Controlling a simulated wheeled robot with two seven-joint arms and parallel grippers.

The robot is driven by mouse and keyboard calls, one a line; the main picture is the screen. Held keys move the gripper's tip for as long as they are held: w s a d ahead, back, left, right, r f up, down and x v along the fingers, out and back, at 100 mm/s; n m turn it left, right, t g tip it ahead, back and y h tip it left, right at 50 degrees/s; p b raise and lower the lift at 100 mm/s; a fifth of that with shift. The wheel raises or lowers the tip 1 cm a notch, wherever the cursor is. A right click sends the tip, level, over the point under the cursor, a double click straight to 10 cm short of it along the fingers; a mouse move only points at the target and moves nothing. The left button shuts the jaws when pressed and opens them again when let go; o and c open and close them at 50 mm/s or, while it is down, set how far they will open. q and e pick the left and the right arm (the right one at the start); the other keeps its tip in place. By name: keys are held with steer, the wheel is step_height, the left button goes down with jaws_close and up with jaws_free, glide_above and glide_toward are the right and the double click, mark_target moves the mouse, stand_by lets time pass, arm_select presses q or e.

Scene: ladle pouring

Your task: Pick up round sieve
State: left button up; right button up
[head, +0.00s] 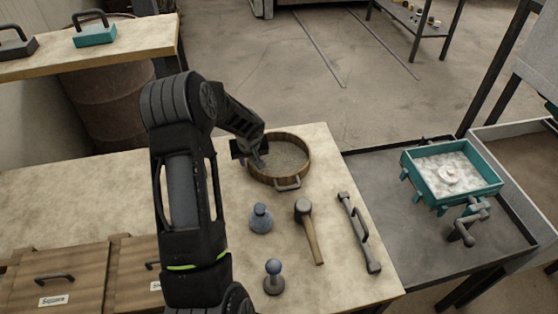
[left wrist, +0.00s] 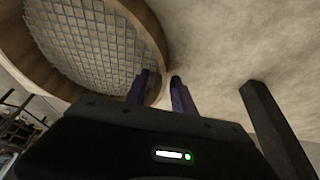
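The round sieve (head: 279,157) lies on the pale worktop in the head view. It has a wooden rim, a mesh bottom and a small handle at its front. My left gripper (head: 257,158) is at the sieve's left rim. In the left wrist view the sieve's mesh and rim (left wrist: 92,40) fill the upper left. There the two fingers of my left gripper (left wrist: 161,80) stand apart, one on each side of the rim. I cannot tell whether they touch it. My right gripper is not in view.
A blue-grey bottle-like object (head: 261,218), a mallet (head: 306,222), a handled bar (head: 358,232) and a round-knobbed stamp (head: 273,277) lie in front of the sieve. Wooden boxes (head: 60,278) are at front left. A teal box (head: 452,176) stands on the dark side table at right.

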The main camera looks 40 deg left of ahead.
arm_select(q)
jaws_close()
stand_by(0.3)
stand_by(1.2)
